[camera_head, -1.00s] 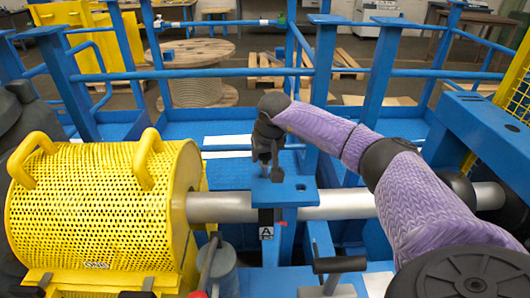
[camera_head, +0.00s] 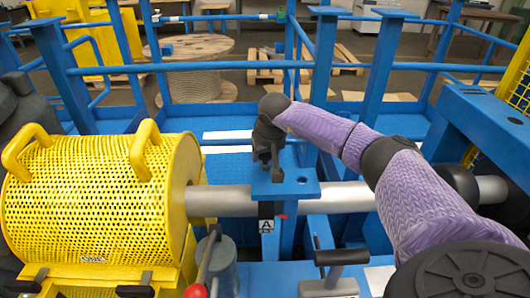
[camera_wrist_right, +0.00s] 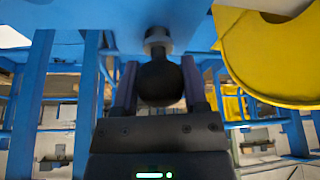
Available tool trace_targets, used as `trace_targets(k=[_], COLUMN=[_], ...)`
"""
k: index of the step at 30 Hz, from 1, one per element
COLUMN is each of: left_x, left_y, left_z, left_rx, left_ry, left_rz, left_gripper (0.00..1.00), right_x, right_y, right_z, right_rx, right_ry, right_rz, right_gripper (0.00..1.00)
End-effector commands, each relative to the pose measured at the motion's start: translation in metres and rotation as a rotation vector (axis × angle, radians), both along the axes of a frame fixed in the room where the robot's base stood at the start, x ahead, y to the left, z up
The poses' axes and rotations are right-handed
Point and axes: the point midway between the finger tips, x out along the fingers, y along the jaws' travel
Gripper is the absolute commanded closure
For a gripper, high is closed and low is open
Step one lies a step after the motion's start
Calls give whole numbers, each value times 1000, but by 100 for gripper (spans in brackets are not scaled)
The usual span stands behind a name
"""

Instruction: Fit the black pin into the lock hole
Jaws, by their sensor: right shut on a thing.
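My right gripper (camera_head: 268,158) points down over a small blue plate (camera_head: 303,189) above the grey shaft (camera_head: 345,196). In the right wrist view the right gripper (camera_wrist_right: 158,88) is shut on the black pin's round knob (camera_wrist_right: 160,82), with one finger on each side. A grey collar (camera_wrist_right: 157,40) beyond the knob meets or nearly meets the blue surface. The lock hole is hidden, and I cannot tell how deep the pin sits. In the head view the pin is mostly hidden by the dark gripper. My left gripper is not in view.
A yellow perforated guard (camera_head: 85,205) with two handles stands close on the left. A black-handled lever (camera_head: 340,257) and a red-knobbed lever (camera_head: 196,291) stand in front. Blue rails (camera_head: 210,66) and a wooden spool (camera_head: 199,47) are behind.

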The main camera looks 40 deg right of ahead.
Motion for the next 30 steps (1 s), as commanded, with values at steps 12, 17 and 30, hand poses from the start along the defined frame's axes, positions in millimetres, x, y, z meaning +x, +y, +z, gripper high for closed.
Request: trace_targets(k=[12,17,30], left_x=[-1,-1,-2], left_y=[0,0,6], left_z=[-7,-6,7], left_rx=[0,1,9], left_ry=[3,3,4], left_rz=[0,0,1], left_gripper=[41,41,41], right_x=[0,0,-9], right_y=[0,0,4], right_z=[-10,-9,20], right_rx=[0,0,-2], right_ry=[0,0,-4], right_rz=[0,0,3], right_gripper=[39,6,3])
